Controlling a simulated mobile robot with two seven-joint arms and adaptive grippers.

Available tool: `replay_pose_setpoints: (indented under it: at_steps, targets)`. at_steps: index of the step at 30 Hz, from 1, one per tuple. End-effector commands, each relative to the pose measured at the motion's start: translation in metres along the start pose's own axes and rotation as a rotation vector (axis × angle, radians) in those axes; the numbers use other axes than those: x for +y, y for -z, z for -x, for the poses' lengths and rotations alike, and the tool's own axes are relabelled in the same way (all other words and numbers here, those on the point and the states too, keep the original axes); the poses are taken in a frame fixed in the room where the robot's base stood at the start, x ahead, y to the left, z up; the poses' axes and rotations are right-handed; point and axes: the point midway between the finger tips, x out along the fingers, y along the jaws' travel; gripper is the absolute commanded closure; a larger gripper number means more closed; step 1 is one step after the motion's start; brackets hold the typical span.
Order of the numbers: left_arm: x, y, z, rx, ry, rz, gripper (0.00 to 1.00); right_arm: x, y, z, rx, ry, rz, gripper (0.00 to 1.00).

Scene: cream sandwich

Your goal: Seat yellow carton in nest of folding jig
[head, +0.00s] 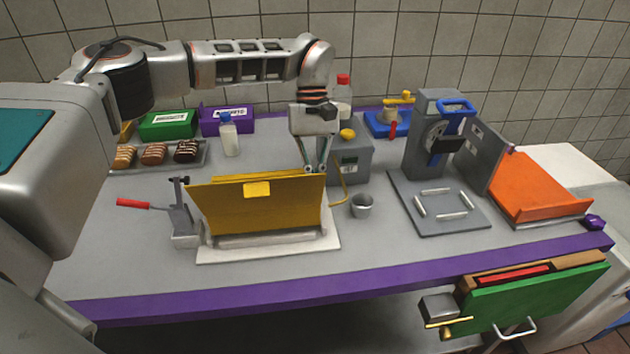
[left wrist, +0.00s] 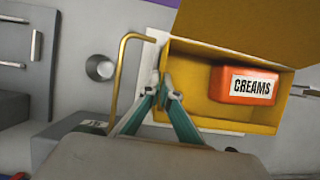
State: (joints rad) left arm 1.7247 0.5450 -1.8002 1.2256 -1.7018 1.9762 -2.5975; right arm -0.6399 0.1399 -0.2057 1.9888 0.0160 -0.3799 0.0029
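The yellow carton (head: 256,213) is over the white base plate of the folding jig (head: 275,253), its broad front panel leaning towards me. The left wrist view shows the carton (left wrist: 213,22) open, with a red pack labelled CREAMS (left wrist: 252,84) inside. My left gripper (head: 315,168) is at the carton's right end, pointing down. In the left wrist view its fingers (left wrist: 160,92) are close together on both sides of the carton's end wall. The nest is hidden by the carton, so I cannot tell how it sits there. My right gripper is not in view.
A lever with a red handle (head: 133,203) stands left of the jig. A grey cup (head: 361,206) and bent yellow rod (head: 343,186) are close on its right. A grey press (head: 437,140), an orange ramp (head: 540,187) and a tray of cream sandwiches (head: 155,153) stand around.

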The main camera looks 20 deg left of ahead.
Motion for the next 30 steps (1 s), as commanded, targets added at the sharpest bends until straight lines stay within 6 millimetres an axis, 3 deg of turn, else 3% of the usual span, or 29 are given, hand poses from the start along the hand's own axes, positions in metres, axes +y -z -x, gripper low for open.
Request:
replay_pose_setpoints:
  at_steps: [30]
  targets:
    - [0.0,0.004,-0.01,0.0,0.0,0.0,1.0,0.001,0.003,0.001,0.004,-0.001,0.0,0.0]
